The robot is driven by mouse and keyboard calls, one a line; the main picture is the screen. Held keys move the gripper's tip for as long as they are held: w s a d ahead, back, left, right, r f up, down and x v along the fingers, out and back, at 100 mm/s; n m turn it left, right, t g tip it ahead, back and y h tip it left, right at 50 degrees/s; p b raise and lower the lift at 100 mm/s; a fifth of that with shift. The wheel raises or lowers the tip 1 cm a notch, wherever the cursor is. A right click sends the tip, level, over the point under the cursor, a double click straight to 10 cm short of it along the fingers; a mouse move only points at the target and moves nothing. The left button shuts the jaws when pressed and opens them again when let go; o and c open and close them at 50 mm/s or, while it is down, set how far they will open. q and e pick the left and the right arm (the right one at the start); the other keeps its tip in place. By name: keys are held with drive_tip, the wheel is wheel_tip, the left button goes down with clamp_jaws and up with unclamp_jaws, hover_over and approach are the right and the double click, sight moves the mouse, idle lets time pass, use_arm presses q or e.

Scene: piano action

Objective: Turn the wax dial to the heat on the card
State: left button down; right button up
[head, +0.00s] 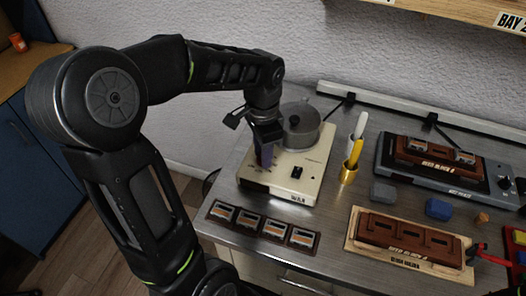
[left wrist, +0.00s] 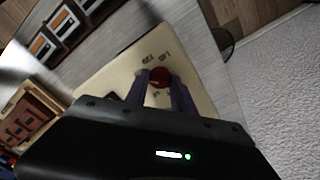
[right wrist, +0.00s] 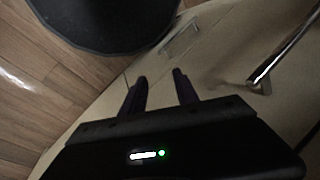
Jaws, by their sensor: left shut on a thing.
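The cream wax heater (head: 293,180), labelled WAX, stands at the left part of the metal bench with a grey pot (head: 303,128) on its back. My left gripper (head: 264,160) points down at the heater's front left. In the left wrist view its two fingers are closed on either side of the red dial (left wrist: 160,77). Small dark marks (left wrist: 149,58) are printed around the dial, too blurred to read surely. In the head view the gripper hides the dial. My right gripper (right wrist: 160,77) is empty, its fingers apart, over the cabinet front. I cannot make out a heat card.
A black switch (head: 296,173) sits on the heater right of the dial. A dark strip with several framed pieces (head: 262,228) lies in front. A brass cup (head: 348,172) with sticks, blue and grey blocks and brown reed blocks (head: 408,238) stand to the right.

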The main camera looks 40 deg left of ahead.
use_arm(q)
drive_tip(key=m, duration=0.4)
drive_tip(key=shift+m, duration=2.3)
drive_tip(key=c, duration=1.1)
unclamp_jaws()
drive_tip(key=shift+o, duration=0.2)
drive_tip(key=shift+r, duration=0.1)
wheel_tip(320, 180, up, 8)
drive_tip(key=shift+f, duration=0.15)
